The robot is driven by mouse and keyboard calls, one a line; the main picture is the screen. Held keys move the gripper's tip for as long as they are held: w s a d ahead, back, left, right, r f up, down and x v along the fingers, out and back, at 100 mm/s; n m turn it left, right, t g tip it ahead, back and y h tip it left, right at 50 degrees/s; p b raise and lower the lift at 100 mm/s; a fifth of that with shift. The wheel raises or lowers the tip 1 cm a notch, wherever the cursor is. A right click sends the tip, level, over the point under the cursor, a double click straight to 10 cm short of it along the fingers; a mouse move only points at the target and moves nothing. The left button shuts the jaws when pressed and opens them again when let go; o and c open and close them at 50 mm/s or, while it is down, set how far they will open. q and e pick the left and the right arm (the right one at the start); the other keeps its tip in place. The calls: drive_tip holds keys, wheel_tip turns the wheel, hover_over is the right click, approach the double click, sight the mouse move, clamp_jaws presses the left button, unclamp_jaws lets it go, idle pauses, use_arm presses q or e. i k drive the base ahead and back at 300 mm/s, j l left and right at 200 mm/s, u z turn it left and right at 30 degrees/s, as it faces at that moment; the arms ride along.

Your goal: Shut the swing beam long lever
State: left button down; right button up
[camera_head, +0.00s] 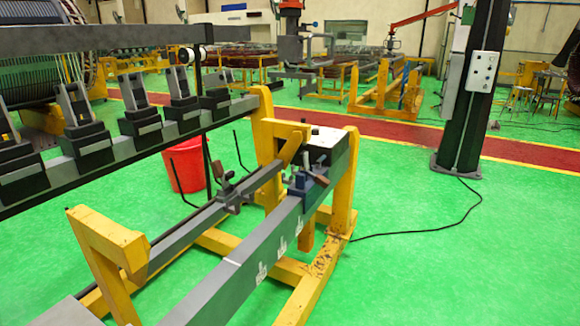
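The swing beam (110,40) is probably the long dark grey bar crossing the upper left. A long thin black rod (204,125) hangs almost straight down from a round black and white fitting (197,53) near that bar's right end. It may be the long lever, but I cannot tell for sure. Its lower end comes down beside a red bucket and the lower grey rail. Neither of my grippers is in view, and nothing touches the rod.
A grey rail with several black clamps (140,122) runs below the upper bar. A yellow frame (345,185) carries a long grey beam (235,270) with a blue clamp (308,183). A red bucket (186,165) stands behind. Green floor is open at right, crossed by a cable (420,225) near a dark pillar (474,110).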

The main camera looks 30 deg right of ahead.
sight(216, 166)
drive_tip(key=z, duration=0.45)
drive_tip(key=i+l, duration=0.45)
drive_tip(key=i+l+u, duration=0.15)
drive_tip(key=i+l, duration=0.25)
drive_tip(key=l, duration=0.15)
drive_tip(key=i+l, duration=0.4)
drive_tip(key=i+l+u, duration=0.15)
drive_tip(key=i+l, duration=0.25)
drive_tip(key=l, duration=0.25)
